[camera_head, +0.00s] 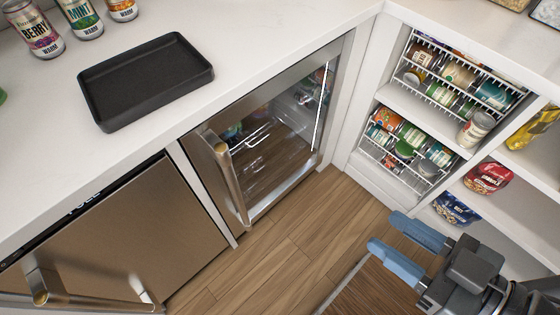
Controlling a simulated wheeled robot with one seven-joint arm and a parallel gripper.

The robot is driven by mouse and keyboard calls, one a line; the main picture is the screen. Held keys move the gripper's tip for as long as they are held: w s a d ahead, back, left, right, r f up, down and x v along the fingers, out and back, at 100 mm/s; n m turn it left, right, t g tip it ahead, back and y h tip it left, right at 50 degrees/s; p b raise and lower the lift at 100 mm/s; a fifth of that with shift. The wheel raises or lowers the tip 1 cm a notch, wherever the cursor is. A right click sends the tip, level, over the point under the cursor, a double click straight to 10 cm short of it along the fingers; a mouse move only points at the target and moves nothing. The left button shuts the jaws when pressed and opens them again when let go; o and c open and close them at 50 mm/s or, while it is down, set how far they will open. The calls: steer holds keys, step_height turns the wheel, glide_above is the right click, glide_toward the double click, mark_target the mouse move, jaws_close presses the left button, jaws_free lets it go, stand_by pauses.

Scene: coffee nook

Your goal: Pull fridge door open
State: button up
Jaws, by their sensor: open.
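The glass-fronted fridge door (275,160) sits under the white counter in the middle of the view and looks shut. Its metal frame carries a long bar handle (231,182) on the left side. Through the glass I see wire racks and a bright light strip at the right. My gripper (396,246) is at the lower right, over the wooden floor, with its two blue fingers apart and nothing between them. It is well to the right of the handle and apart from it.
A steel-fronted appliance (140,240) with its own bar handle (85,299) stands at the left. A black tray (145,78) and several cans (80,18) are on the counter. White shelves (425,85) with cans and bags stand at the right. Wooden floor (300,235) is clear before the fridge.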

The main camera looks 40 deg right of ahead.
steer(key=shift+o, duration=0.6)
